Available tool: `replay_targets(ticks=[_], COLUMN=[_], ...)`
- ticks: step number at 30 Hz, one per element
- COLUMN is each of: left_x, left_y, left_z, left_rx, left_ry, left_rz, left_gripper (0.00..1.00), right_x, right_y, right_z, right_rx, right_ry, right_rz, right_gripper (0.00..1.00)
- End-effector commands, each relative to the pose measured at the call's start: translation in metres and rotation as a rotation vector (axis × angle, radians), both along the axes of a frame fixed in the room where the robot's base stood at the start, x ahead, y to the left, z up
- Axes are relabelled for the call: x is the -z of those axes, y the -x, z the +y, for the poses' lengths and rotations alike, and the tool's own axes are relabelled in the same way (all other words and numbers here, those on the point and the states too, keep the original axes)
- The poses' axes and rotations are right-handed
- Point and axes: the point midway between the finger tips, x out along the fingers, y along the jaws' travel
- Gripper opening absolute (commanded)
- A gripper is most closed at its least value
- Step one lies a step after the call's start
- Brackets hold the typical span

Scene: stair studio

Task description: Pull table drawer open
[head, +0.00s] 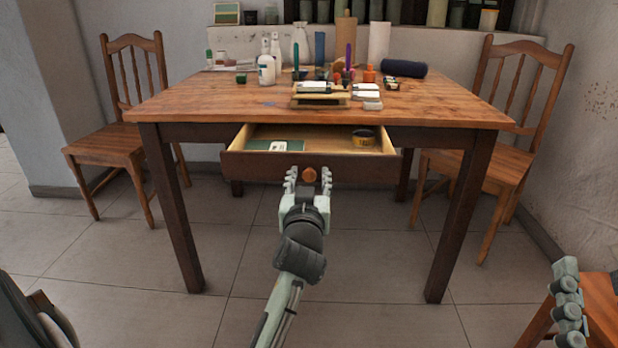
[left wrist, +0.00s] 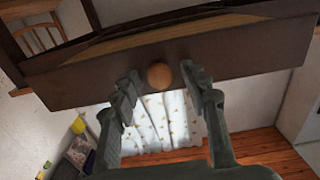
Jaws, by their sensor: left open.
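The table drawer (head: 240,168) stands partly open under the wooden table (head: 440,107). Its dark front shows tilted across the left wrist view (left wrist: 230,55). A round wooden knob (head: 309,175) sits at the middle of the front; it also shows in the left wrist view (left wrist: 159,76). My left gripper (head: 308,178) is open, with one finger on each side of the knob and a gap visible on both sides. My right gripper (head: 568,300) shows only in part at the lower right edge; its opening cannot be made out.
The drawer holds a green-and-white item (head: 275,146) and a dark round tin (head: 363,138). Bottles, paints and a dark roll (head: 404,68) stand on the tabletop. Chairs flank the table at left (head: 105,152) and right (head: 490,165).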

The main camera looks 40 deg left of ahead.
Motion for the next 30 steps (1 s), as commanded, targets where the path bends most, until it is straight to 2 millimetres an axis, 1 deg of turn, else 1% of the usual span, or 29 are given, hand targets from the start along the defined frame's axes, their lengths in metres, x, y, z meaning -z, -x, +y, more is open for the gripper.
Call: replay_targets(ticks=[4, 8, 11, 18, 22, 26, 30], left_x=[0.000, -0.004, -0.017, -0.065, -0.085, -0.097, -0.100], left_y=[0.000, 0.000, 0.000, 0.000, 0.000, 0.000, 0.000], left_z=[0.000, 0.000, 0.000, 0.000, 0.000, 0.000, 0.000], left_rx=[0.000, -0.001, 0.000, 0.000, 0.000, 0.000, 0.001], left_ry=[0.000, -0.001, 0.000, 0.000, 0.000, 0.000, 0.000], left_rz=[0.000, -0.001, -0.006, -0.007, -0.006, -0.001, 0.000], left_gripper=[0.45, 0.45, 0.45, 0.45, 0.45, 0.45, 0.45], right_x=[-0.002, 0.003, 0.003, 0.002, 0.002, 0.002, 0.002], right_y=[-0.001, -0.001, 0.000, 0.000, 0.000, 0.000, 0.000], right_z=[-0.001, -0.001, 0.000, 0.000, 0.000, 0.000, 0.000], right_rx=[0.003, 0.002, 0.001, 0.000, 0.000, 0.000, 0.000], right_ry=[-0.003, 0.004, 0.003, 0.003, 0.003, 0.003, 0.003], right_rz=[-0.004, 0.006, 0.006, 0.004, 0.004, 0.004, 0.004], right_gripper=[0.40, 0.40, 0.40, 0.40, 0.40, 0.40, 0.40])
